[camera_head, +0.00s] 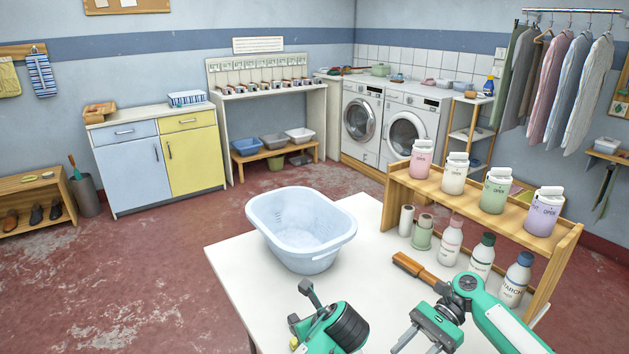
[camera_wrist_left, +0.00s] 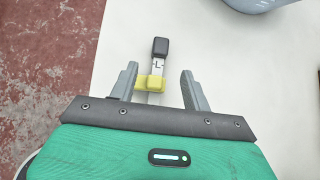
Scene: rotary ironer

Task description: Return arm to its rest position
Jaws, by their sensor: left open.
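My left gripper (camera_head: 305,315) is low over the white table, in front of the blue basket. In the left wrist view its two grey fingers (camera_wrist_left: 158,68) stand apart. Between them is a small item with a black head, a marked metal stem and a yellow collar (camera_wrist_left: 151,83). The right finger is clear of it; I cannot tell whether the left finger touches the collar. My right gripper (camera_head: 420,346) is over the table's front right, its fingers apart, with nothing seen between them. My right arm (camera_head: 505,325) comes in from the lower right.
The light blue basket (camera_head: 300,222) stands on the white table (camera_head: 238,272). A wooden rack (camera_head: 558,268) with several bottles stands on the right side. A wooden-handled brush (camera_head: 414,267) lies close behind my right gripper. The table's left edge borders open red floor (camera_head: 150,270).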

